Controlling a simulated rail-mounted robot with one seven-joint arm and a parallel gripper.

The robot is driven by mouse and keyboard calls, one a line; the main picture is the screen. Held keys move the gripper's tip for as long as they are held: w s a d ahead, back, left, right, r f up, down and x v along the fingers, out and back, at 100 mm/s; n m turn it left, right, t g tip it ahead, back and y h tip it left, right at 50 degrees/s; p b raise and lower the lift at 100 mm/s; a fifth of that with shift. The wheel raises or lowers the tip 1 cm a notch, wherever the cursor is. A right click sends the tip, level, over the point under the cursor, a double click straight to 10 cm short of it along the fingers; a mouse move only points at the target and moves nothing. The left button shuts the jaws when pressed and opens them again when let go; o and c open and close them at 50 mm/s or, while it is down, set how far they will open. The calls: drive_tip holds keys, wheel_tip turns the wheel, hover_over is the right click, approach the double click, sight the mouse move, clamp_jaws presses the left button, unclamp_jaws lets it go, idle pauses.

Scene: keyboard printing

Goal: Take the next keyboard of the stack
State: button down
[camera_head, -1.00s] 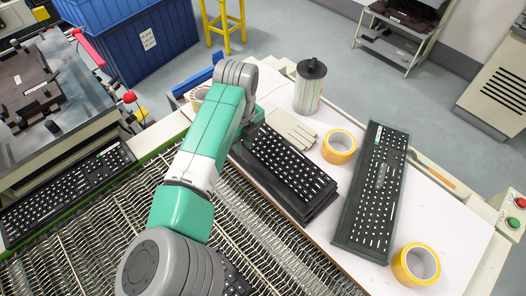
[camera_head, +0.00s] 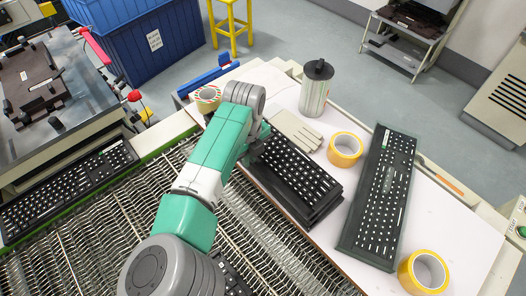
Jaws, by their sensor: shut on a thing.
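A stack of black keyboards (camera_head: 300,180) with white legends lies on the white table, left of its middle. My gripper (camera_head: 258,142) is at the upper left end of the stack, mostly hidden behind my green and white arm. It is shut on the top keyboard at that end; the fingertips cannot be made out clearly. The top keyboard lies about level, and I cannot tell whether it is lifted from those beneath.
Another keyboard (camera_head: 382,195) lies right of the stack. A wire conveyor (camera_head: 110,225) runs at left, with a keyboard (camera_head: 68,188) beyond.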

drive_tip(key=shift+r, duration=0.1)
drive_tip(key=r, duration=0.1)
drive_tip(key=r+p, duration=0.2)
drive_tip(key=shift+s+a+r, duration=0.1)
drive_tip(key=shift+s+r, duration=0.2)
drive_tip(key=shift+r, duration=0.1)
drive_tip(key=s+a+r+p, duration=0.1)
drive_tip(key=s+a+p, duration=0.2)
drive_tip(key=s, duration=1.2)
drive_tip(key=shift+a, duration=0.3)
